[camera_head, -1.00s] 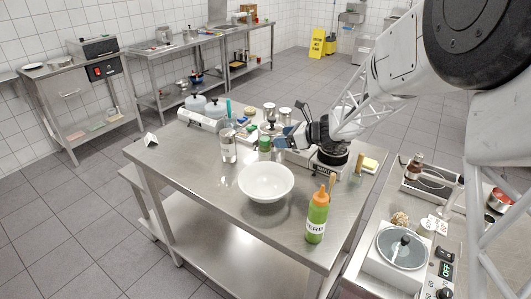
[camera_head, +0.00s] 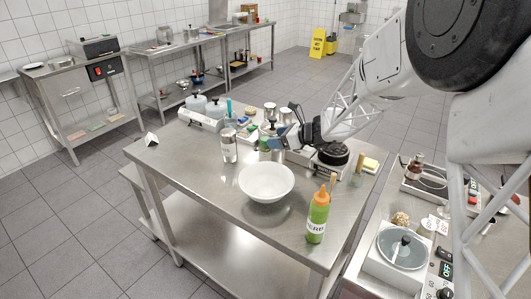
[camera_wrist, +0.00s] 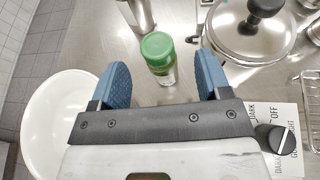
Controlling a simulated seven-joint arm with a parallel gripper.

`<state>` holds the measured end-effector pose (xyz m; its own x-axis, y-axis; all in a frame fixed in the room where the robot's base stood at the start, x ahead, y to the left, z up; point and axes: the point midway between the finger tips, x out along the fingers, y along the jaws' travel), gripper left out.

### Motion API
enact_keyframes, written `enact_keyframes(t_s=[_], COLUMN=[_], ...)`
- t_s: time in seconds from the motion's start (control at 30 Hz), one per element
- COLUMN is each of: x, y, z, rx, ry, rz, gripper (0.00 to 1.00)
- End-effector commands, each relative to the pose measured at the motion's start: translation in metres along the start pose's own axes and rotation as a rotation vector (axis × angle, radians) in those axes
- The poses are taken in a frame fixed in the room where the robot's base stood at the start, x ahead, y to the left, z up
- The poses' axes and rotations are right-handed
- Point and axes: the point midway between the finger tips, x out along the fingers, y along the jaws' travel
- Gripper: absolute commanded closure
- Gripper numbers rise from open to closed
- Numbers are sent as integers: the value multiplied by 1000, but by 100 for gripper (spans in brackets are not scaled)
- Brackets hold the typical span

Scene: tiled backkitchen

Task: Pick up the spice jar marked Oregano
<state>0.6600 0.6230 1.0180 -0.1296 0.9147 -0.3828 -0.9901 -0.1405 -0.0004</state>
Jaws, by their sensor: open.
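A spice jar with a green lid (camera_wrist: 157,50) stands upright on the steel table, between and a little beyond my fingertips in the wrist view. Its label is not readable, so I cannot confirm Oregano. In the head view the same jar (camera_head: 264,143) stands behind the white bowl, just left of my gripper (camera_head: 276,141). In the wrist view my gripper (camera_wrist: 161,68) is open, with one blue finger on each side of the jar. I see no contact.
The white bowl (camera_wrist: 58,120) is close to the left finger. A lidded steel pot (camera_wrist: 247,32) is at upper right, beside the right finger. A metal shaker (camera_head: 229,146) stands left of the jar. A green squeeze bottle (camera_head: 317,218) stands at the table's front.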

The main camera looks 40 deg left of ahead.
Motion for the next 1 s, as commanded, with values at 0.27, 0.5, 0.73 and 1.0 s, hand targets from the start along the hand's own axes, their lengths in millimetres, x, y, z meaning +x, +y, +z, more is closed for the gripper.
enact_keyframes(t_s=[0.27, 0.5, 0.73, 1.0], x=[11, 38, 52, 52], y=[1, 4, 3, 3], z=[-1, -1, -1, -2], rx=[0, 0, 1, 1], ry=[0, 0, 0, 0], rz=[1, 2, 0, 0], gripper=[30, 30, 30, 30])
